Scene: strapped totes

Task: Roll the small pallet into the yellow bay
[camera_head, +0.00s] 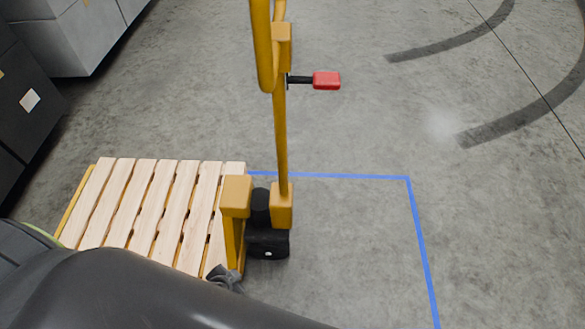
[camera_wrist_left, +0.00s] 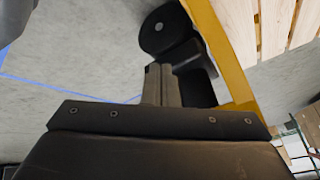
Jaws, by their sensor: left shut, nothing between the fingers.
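The small pallet (camera_head: 166,172) of pale wooden slats lies flat on the floor at the lower left of the head view. A yellow pallet jack (camera_head: 236,190) with a tall handle stands at its right end, beside a black wheel housing. My left gripper (camera_head: 226,276) is shut and empty, low beside the jack's yellow frame; I cannot tell whether it touches. In the left wrist view, the shut fingers (camera_wrist_left: 160,84) are near the black wheel (camera_wrist_left: 162,28) and the yellow frame, with the pallet (camera_wrist_left: 272,25) beyond. My right gripper is out of view. No yellow bay shows clearly.
A blue floor outline (camera_head: 409,200) lies around and right of the jack. A red lever (camera_head: 326,80) sticks out from the handle. Grey boxes (camera_head: 75,35) and a dark cabinet (camera_head: 28,100) stand at the left. The concrete floor at the right is clear.

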